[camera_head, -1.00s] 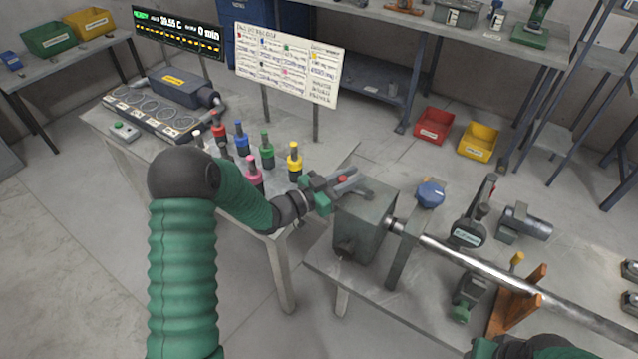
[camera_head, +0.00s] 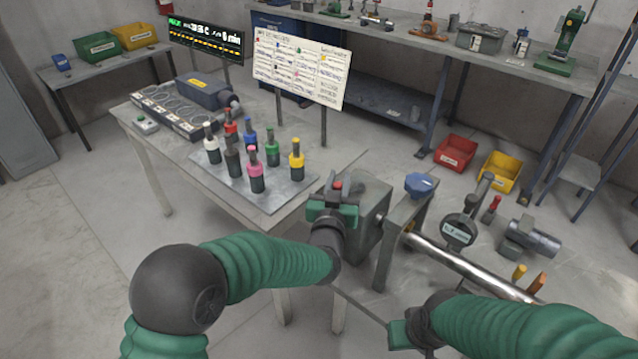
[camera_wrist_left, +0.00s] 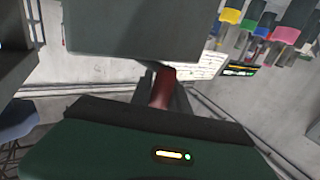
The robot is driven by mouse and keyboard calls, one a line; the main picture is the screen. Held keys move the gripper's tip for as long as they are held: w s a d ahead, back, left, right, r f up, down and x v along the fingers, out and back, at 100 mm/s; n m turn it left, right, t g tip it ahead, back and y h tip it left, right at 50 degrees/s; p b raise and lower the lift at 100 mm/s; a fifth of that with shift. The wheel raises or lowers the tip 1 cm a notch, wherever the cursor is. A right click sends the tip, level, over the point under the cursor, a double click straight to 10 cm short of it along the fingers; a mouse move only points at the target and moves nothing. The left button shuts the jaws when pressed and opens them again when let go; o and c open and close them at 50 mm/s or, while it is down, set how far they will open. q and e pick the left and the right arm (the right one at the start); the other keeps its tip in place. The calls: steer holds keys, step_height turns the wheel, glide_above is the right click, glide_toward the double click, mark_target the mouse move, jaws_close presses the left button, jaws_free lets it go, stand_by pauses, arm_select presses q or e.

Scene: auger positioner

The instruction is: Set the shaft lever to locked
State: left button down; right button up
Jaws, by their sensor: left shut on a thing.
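A grey box (camera_head: 368,207) stands at the near end of the steel shaft (camera_head: 470,266). My left gripper (camera_head: 335,203) is at the left side of this box, shut on a red-handled lever (camera_head: 337,186), whose red tip shows just above the fingers. The left wrist view shows the red lever (camera_wrist_left: 163,88) between the fingers, with the grey box (camera_wrist_left: 140,28) close above it. The fingers hide most of the lever, and I cannot read any locked mark. My right gripper (camera_head: 405,332) is low in the head view, below the shaft; its fingers are unclear.
A blue knob (camera_head: 420,185) tops the post beside the box. A round gauge (camera_head: 459,231) and a second red handle (camera_head: 491,208) stand behind the shaft. Several coloured bottles stand on a tray (camera_head: 281,199) at the left. Red (camera_head: 455,153) and yellow (camera_head: 499,171) bins are on the floor.

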arm_select(q)
steer(key=shift+s+d+r+n+y, duration=0.1)
steer(key=shift+s+d+n+y, duration=0.1)
steer(key=shift+n+y, duration=0.25)
steer(key=shift+s+d+r+n+y, duration=0.1)
steer(key=shift+s+n+y, duration=0.15)
steer(key=shift+y, duration=0.4)
steer(key=shift+s+n+t+y+p, duration=0.15)
steer(key=shift+n+y+p, duration=0.2)
steer(key=shift+y, duration=0.3)
steer(key=shift+s+n+t+y+p, duration=0.1)
steer(key=shift+n+t+y, duration=0.05)
steer(key=shift+n+y, duration=0.4)
steer(key=c, duration=1.6)
jaws_free()
steer(key=shift+c, duration=0.2)
steer(key=o, duration=0.4)
steer(key=shift+d+f+y, duration=0.15)
steer(key=shift+f+y, duration=0.05)
steer(key=shift+y, duration=0.2)
steer(key=shift+c, duration=0.2)
